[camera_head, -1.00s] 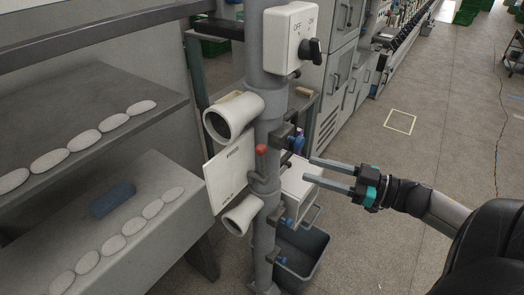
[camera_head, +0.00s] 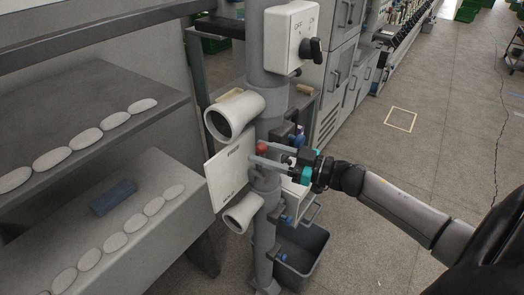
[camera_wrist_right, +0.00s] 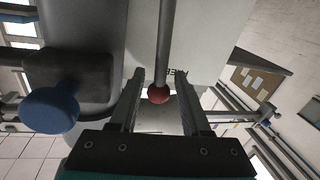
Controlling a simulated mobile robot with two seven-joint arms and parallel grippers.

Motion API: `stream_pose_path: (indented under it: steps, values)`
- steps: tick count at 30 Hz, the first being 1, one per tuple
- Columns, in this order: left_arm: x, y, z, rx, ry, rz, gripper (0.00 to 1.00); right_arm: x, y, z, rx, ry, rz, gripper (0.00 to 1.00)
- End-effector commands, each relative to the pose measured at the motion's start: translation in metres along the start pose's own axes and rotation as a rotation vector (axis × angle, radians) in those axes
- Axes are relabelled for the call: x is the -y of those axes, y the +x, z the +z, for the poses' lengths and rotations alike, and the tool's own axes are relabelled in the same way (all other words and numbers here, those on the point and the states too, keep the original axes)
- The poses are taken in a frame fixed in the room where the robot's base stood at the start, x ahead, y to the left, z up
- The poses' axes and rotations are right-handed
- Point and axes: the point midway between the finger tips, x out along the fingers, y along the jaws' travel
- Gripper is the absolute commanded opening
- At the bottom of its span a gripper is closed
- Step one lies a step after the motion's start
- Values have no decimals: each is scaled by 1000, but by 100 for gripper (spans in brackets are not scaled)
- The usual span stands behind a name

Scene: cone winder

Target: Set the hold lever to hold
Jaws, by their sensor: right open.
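The hold lever has a red ball knob (camera_head: 262,148) on a grey shaft, in front of the grey column, beside a white plate (camera_head: 229,172) with small lettering. The lever points up in the head view. My right gripper (camera_head: 254,153) is open, with its fingers on either side of the lever near the knob. In the right wrist view, the red knob (camera_wrist_right: 158,94) lies between the two fingers (camera_wrist_right: 158,100), with a visible space on each side. My left gripper is not in view.
A white switch box (camera_head: 290,38) with a black knob is higher on the column. White tubes (camera_head: 236,115) stick out above and below the plate. A blue knob (camera_wrist_right: 50,110) on a dark clamp is close by the fingers. A grey bin (camera_head: 302,253) stands below.

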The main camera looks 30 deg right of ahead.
Motion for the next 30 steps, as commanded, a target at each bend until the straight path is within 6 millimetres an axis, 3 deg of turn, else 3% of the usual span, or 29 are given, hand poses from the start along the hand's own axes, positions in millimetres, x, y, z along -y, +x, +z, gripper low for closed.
stream_pose_path:
  steps: [13,25,30]
  values:
    - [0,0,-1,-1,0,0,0,0,7,0,1,0,0,47]
    - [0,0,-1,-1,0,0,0,0,7,0,1,0,0,2]
    - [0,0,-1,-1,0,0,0,0,7,0,1,0,0,0]
